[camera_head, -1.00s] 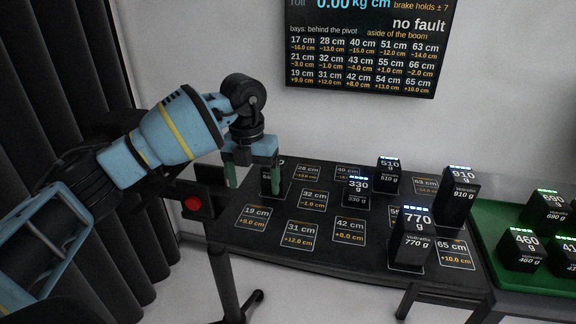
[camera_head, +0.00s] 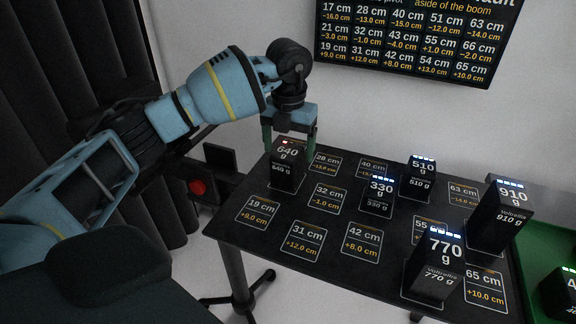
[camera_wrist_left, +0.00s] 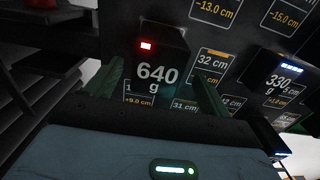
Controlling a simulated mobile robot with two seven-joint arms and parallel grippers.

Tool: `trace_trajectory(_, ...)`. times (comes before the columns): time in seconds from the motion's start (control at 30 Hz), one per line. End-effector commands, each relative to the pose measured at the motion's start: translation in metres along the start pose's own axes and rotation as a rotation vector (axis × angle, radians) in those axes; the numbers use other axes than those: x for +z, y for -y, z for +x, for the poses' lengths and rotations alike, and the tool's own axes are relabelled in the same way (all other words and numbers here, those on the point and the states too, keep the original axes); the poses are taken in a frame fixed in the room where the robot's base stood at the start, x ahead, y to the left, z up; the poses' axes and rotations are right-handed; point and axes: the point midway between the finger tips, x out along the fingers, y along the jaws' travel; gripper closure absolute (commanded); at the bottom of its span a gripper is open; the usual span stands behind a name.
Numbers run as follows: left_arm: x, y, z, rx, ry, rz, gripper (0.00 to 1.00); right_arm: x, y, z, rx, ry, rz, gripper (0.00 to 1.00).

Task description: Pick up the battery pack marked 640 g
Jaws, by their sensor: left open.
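The battery pack marked 640 g (camera_head: 287,174) is a black block with a red light on top. It stands upright at the far left of the dark bay board (camera_head: 268,212). My left gripper (camera_head: 290,141) is open at the pack's top, its green fingers towards either side of it; contact cannot be told. In the left wrist view the pack (camera_wrist_left: 160,75) shows between and beyond the two open fingers (camera_wrist_left: 162,88). My right gripper is not in view.
Other packs stand on the board: 330 g (camera_head: 378,194), 510 g (camera_head: 419,178), 770 g (camera_head: 436,266) and 910 g (camera_head: 501,218). A green tray (camera_head: 535,262) is at the right. A display (camera_head: 415,40) hangs behind. A red button (camera_head: 197,187) is left of the board.

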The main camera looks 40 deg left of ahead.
Motion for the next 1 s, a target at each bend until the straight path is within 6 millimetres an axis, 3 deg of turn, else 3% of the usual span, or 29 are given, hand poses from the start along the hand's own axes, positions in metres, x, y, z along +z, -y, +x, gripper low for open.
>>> trace_trajectory(0.2,0.000,-0.001,0.007,0.001,0.000,0.000,0.18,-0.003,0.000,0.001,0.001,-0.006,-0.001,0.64)
trace_trajectory(0.53,0.000,-0.004,0.049,0.000,0.000,0.000,0.18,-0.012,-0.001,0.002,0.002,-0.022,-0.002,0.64)
trace_trajectory(0.83,0.000,-0.004,0.054,0.000,0.002,0.000,0.18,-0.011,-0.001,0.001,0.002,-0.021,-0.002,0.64)
trace_trajectory(1.0,0.000,-0.004,0.054,0.000,0.002,0.000,0.38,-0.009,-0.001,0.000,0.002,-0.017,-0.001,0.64)
